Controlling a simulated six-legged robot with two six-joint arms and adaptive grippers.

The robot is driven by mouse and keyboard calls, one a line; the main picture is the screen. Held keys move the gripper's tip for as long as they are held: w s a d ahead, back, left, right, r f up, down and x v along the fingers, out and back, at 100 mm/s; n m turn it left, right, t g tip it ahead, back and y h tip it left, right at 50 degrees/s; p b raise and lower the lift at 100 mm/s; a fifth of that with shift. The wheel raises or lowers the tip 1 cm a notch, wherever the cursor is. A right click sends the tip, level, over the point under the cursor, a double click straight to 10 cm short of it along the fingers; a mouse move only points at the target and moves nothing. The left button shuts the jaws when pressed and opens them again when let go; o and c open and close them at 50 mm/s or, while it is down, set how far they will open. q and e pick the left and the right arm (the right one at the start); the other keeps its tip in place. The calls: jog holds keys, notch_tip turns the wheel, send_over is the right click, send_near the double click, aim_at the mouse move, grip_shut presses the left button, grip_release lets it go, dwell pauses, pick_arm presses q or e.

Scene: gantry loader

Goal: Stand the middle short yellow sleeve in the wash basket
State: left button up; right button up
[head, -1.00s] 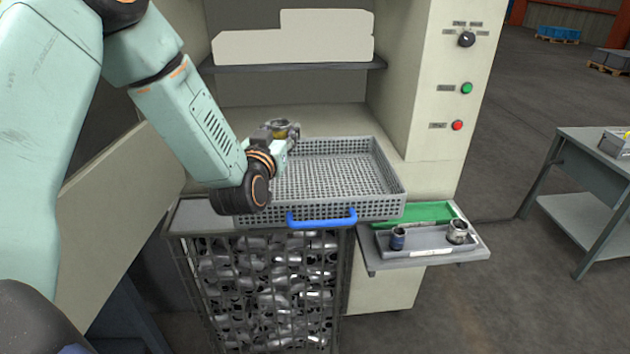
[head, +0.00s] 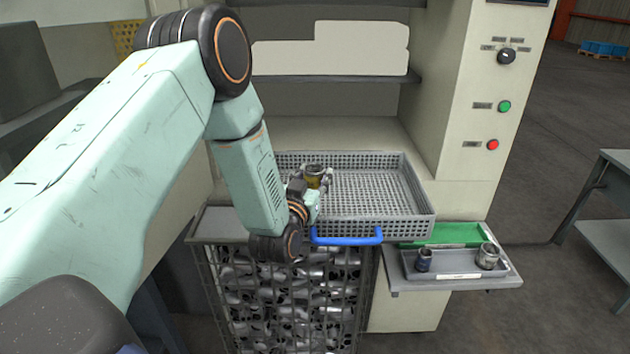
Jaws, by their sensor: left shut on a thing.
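My left gripper (head: 318,182) is shut on a short yellow sleeve (head: 314,175). The sleeve is upright, with its open metal rim facing up. Gripper and sleeve are over the left part of the wash basket (head: 420,207), a grey perforated tray with a blue handle (head: 347,237) at its front. I cannot tell whether the sleeve's bottom touches the basket floor, because the gripper hides it. The rest of the basket floor is bare. My right gripper is out of view.
A side shelf at the right holds a grey tray (head: 455,274) with a dark blue sleeve (head: 424,260) and a larger metal sleeve (head: 488,256). A green tray (head: 450,235) lies behind it. A wire cage (head: 215,300) of metal parts stands below the basket.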

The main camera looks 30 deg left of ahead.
aim_at(313, 186)
pick_arm(q)
jog(key=shift+w+a+f, duration=0.15)
jog(key=shift+f, duration=0.35)
jog(key=shift+w+a+f, duration=0.15)
jog(key=shift+f, duration=0.3)
jog(key=shift+s+d+r, duration=0.25)
jog(key=shift+s+r, duration=0.1)
jog(key=shift+s, duration=0.05)
jog(key=shift+d, duration=0.1)
jog(key=shift+w+a+f+b, duration=0.2)
jog(key=shift+f+b, duration=0.05)
jog(key=shift+f, duration=0.2)
jog(key=shift+w+a+f+b, duration=0.15)
jog(key=shift+f+b, duration=0.1)
jog(key=shift+f, duration=0.15)
jog(key=shift+s, duration=0.1)
jog(key=o, duration=1)
jog(key=shift+s+d, duration=0.15)
jog(key=shift+d, duration=0.05)
jog(key=shift+c, duration=0.2)
jog(key=o, duration=0.3)
jog(key=shift+s+d+r, duration=0.1)
jog(key=shift+r, duration=0.1)
jog(key=shift+o, duration=0.7)
jog(key=shift+w+a+f, duration=0.2)
jog(key=shift+r, duration=0.1)
